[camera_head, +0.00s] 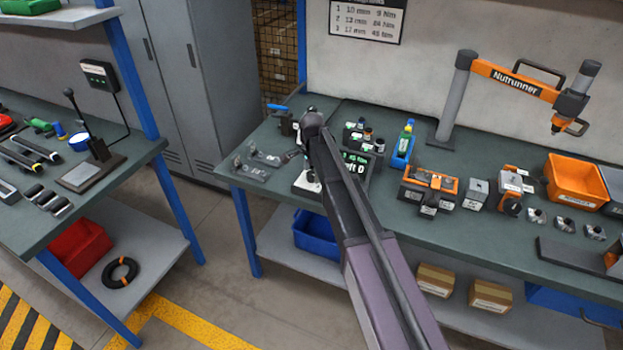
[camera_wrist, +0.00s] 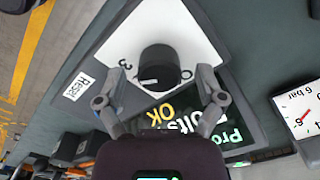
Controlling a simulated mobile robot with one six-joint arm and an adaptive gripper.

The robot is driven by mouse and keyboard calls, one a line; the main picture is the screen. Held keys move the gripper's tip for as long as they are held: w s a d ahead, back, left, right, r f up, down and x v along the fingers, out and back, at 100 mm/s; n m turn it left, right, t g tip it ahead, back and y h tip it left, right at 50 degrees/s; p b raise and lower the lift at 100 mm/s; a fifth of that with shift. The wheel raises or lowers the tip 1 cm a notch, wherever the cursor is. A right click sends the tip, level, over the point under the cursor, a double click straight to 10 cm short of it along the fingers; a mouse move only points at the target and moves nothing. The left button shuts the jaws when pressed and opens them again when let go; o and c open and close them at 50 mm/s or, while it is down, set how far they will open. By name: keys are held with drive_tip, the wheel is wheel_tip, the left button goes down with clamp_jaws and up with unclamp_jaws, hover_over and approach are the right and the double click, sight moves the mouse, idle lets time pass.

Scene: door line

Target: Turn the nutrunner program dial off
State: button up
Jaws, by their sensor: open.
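The program dial (camera_wrist: 158,66) is a round black knob with a white mark on its lower edge, on a white plate (camera_wrist: 185,38) with a 3 to its left and a 0 to its right. The mark lies between them, facing my gripper; its exact setting is hard to tell. My gripper (camera_wrist: 157,76) is open, one finger on each side of the knob, with gaps showing. A dark display (camera_wrist: 238,135) beside it shows green and yellow text, partly hidden by a finger. In the head view my gripper (camera_head: 308,160) is over the white plate (camera_head: 305,183); the dial is hidden there.
A Reset label (camera_wrist: 78,86) is beside the dial plate. A white gauge (camera_wrist: 303,110) stands to the right in the wrist view.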

drive_tip(key=shift+f, duration=0.25)
drive_tip(key=c, duration=1.2)
drive_tip(key=shift+o, duration=0.2)
